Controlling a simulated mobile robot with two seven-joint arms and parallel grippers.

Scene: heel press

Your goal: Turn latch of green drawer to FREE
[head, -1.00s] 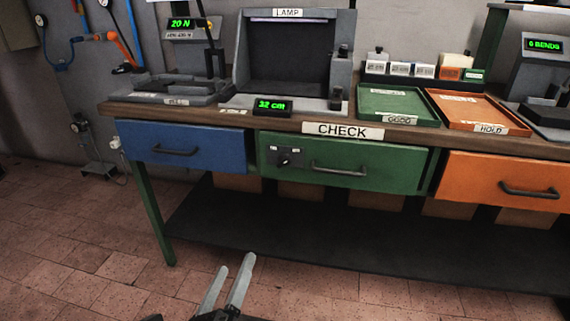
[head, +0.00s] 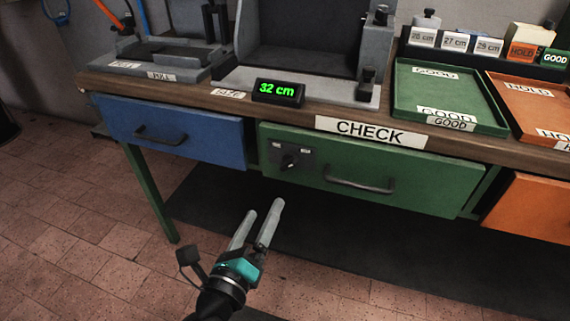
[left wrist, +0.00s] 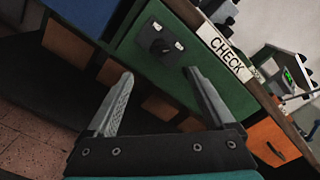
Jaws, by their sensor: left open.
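The green drawer (head: 415,185) sits shut under the bench top, below the CHECK sign. Its latch (head: 291,160) is a dark knob on a grey plate at the drawer's upper left, with a small white label on each side; the labels are too small to read. The latch (left wrist: 160,47) also shows in the left wrist view, ahead of the fingers. My left gripper (head: 261,222) is open and empty, below and in front of the drawer, apart from the latch. In the left wrist view its two fingers (left wrist: 160,88) stand wide apart. My right gripper is not in view.
A dark bar handle (head: 360,185) sticks out right of the latch. A blue drawer (head: 215,142) is to the left and an orange drawer (head: 530,212) to the right. The bench edge (head: 240,111) overhangs the drawers. The floor in front is clear.

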